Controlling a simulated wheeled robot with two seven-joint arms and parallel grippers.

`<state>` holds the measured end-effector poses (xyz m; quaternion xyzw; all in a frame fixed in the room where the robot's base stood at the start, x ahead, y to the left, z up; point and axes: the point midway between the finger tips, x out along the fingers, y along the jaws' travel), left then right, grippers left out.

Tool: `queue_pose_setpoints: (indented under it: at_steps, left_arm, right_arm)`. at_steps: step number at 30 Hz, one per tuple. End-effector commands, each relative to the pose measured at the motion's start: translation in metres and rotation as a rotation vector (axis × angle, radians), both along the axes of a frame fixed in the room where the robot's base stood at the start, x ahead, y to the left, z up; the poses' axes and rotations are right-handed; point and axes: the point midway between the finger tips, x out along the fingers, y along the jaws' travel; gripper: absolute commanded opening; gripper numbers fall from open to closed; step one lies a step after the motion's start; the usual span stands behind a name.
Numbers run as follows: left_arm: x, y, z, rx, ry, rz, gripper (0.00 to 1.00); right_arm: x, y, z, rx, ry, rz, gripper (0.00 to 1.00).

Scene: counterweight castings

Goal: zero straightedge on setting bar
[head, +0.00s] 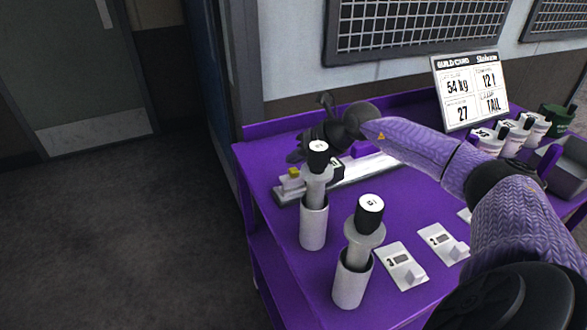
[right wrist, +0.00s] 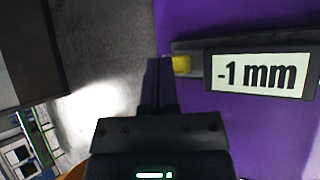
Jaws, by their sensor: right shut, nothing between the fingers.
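A long pale bar (head: 375,169) lies on the purple table, with a small yellow button (head: 294,172) at its left end. I cannot separate straightedge from setting bar here. In the right wrist view a grey bar end carries the yellow button (right wrist: 181,65) and a display (right wrist: 262,75) reading "-1 mm". My right gripper (head: 294,156) is above the bar's left end, partly merged with my dark wrist. My left gripper is out of view.
Two grey cylinders with black-capped tools (head: 313,225) (head: 350,280) stand in front of the bar. Numbered cards (head: 400,267) lie right of them. Open floor lies left.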

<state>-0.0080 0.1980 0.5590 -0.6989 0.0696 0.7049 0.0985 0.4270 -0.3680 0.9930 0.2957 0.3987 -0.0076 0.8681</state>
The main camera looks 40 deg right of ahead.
Motion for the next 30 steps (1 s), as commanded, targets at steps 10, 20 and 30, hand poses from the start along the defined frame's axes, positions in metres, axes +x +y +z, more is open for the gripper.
queue_pose_setpoints:
  at_steps: [10, 20, 30]
  left_arm:
    - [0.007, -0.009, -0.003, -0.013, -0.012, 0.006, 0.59]
    - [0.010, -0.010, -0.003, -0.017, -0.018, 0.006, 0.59]
    - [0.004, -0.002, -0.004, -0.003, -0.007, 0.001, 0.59]
  right_arm:
    - [0.000, 0.000, -0.006, 0.001, 0.001, 0.000, 0.00]
    - [0.000, 0.000, -0.009, 0.000, 0.000, 0.000, 0.00]
    - [0.000, 0.000, -0.012, 0.000, 0.001, 0.001, 0.00]
